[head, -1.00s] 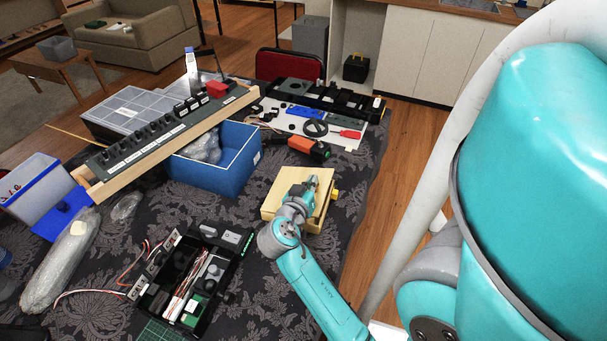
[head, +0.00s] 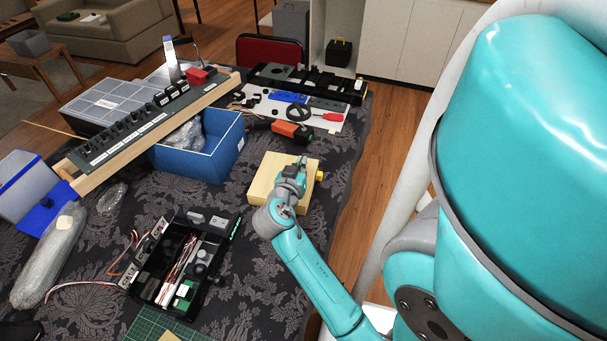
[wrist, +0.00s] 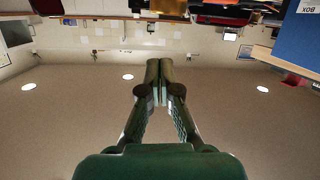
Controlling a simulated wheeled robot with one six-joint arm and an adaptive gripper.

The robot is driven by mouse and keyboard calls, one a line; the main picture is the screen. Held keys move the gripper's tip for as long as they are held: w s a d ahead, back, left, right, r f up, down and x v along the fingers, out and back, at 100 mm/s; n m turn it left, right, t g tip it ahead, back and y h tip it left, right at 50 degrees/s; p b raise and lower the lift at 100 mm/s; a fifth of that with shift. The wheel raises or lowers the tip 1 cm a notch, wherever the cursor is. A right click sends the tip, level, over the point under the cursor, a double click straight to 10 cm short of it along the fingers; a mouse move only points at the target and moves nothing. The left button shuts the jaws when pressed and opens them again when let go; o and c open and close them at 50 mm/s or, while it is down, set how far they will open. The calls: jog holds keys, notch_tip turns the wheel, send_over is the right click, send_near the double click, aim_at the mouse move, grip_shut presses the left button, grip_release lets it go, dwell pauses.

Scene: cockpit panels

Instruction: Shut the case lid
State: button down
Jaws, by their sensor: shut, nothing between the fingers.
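My gripper (head: 300,164) is in front of a pale wooden box (head: 262,188) in the head view, hiding part of its top. In the wrist view my gripper (wrist: 160,72) has its fingers together with nothing between them. No case lid is clearly identifiable. A grey compartment case (head: 105,100) at the back left has its top lying flat, partly hidden by a long panel. At the left edge, a translucent bin-like piece (head: 28,185) is tilted up beside a flat blue part (head: 48,214); I cannot tell whether they form an open case.
A blue open box (head: 205,168) holds clear wrap. The long knob panel (head: 125,135) lies slanted across the back left. A black electronics tray (head: 180,265) with wires is at the front. An orange-and-black tool (head: 292,132) lies behind the wooden box.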

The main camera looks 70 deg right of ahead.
jog(key=v, duration=1)
jog(key=shift+r, duration=0.2)
jog(key=shift+s, duration=0.1)
